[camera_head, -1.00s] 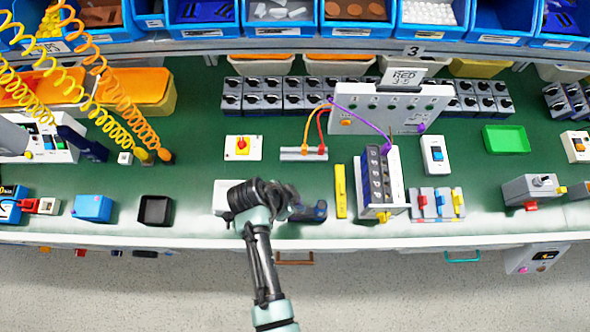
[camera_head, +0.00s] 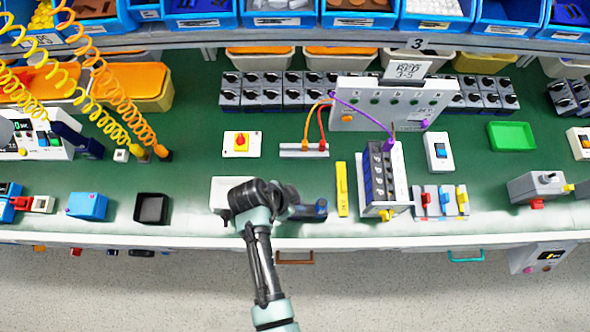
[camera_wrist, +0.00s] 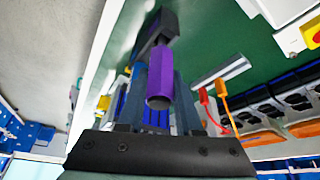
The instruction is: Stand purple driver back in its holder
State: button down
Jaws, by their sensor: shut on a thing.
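The purple driver shows by its purple handle (camera_wrist: 149,82) in the wrist view, lying between the two fingers of my gripper (camera_wrist: 158,92). My gripper is shut on it. A dark blocky part (camera_wrist: 155,35) lies just beyond the handle; I cannot tell if it is the holder or part of the tool. In the head view my gripper (camera_head: 312,210) is low over the front of the green table, left of a yellow bar. The driver is too small to make out there. I cannot pick out its holder for certain.
A yellow bar (camera_head: 342,189) and a white-and-blue unit (camera_head: 398,178) with a purple cable stand to the right. A grey block (camera_head: 433,211) with red, blue and yellow handles is further right. A black tray (camera_head: 151,208) is at left. A terminal strip (camera_head: 289,149) lies behind.

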jog(key=shift+f+b, duration=1.05)
jog(key=shift+f, duration=0.3)
jog(key=c, duration=0.5)
grip_release()
jog(key=shift+r, duration=0.15)
jog(key=b+v, duration=0.1)
jog(key=v, duration=1.1)
jog(key=shift+r, duration=0.4)
jog(key=shift+a, duration=0.1)
